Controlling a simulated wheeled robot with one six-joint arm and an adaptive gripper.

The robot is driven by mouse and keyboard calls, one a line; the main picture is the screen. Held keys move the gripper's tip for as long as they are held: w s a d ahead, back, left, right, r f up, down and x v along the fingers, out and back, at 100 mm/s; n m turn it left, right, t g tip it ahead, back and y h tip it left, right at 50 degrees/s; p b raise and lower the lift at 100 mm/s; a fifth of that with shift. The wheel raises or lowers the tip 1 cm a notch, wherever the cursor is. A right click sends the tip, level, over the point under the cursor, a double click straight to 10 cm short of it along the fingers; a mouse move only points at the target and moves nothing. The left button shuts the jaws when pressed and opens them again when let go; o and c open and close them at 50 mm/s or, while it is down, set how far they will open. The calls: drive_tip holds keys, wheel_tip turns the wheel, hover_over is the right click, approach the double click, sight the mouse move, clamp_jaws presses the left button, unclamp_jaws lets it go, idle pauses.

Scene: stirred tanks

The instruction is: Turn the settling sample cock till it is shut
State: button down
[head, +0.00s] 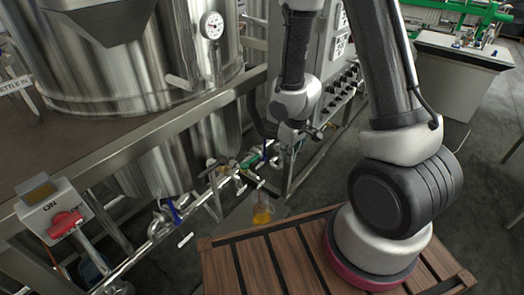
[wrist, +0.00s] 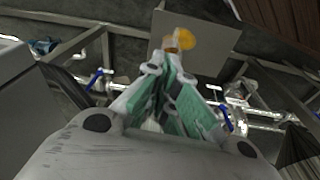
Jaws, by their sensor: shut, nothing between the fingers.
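A steel pipe run (head: 150,243) with several small cocks crosses the head view below the tank. One cock with a blue handle (head: 174,211) stands left of my gripper. Small white tags hang by the cocks, too small to read, so I cannot tell which one is the settling sample cock. My gripper (head: 272,158) is down near the right end of the pipe run. In the wrist view its green-padded fingers (wrist: 168,78) come together with nothing between them. Blue handles show left (wrist: 95,78) and right (wrist: 224,117) of the fingers. Any contact with a cock is hidden.
A vessel with orange liquid (head: 262,214) stands on a plate (head: 237,216) below the pipe run. A red-handled switch box (head: 62,215) is at left. The steel tank (head: 130,60) and frame rail (head: 165,130) stand behind. Slatted wooden decking (head: 240,268) lies in front.

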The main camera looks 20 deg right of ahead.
sight(252, 160)
drive_tip(key=w+a+f+t+y, duration=0.1)
drive_tip(key=w+a+f, duration=0.5)
drive_tip(key=w+f, duration=0.3)
drive_tip(key=shift+w+f+t, duration=0.15)
drive_tip(key=shift+w+t, duration=0.1)
drive_tip(key=shift+t, duration=0.05)
idle(0.3)
drive_tip(key=shift+w+a, duration=0.2)
drive_tip(key=shift+w, duration=0.6)
